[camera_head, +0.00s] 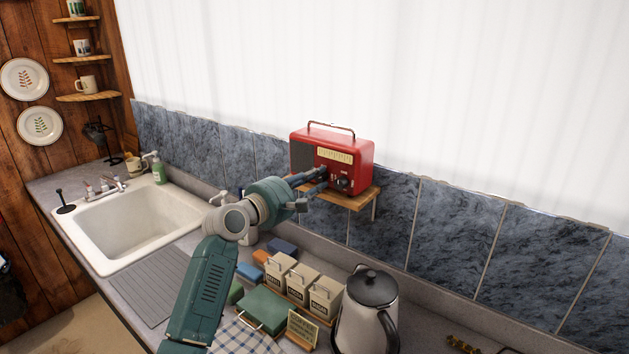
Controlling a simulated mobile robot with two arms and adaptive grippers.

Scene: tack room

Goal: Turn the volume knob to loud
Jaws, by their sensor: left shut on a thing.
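A red radio (350,155) with a carrying handle, a dark speaker grille and a pale dial stands on a small wooden shelf (358,200) against the tiled wall. A dark knob (343,183) shows low on the right of its front. My left gripper (322,178) reaches up from the lower left and is shut at the radio's lower front, just left of that knob. Its fingertips hide what they hold, which appears to be a knob on the radio. My right gripper is not in view.
A white sink (140,225) with a tap is at the left. Below my arm are labelled canisters (300,280), a green box (263,308) and a kettle (367,315). Wall shelves (90,97) with mugs hang at the upper left. Room right of the radio is clear.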

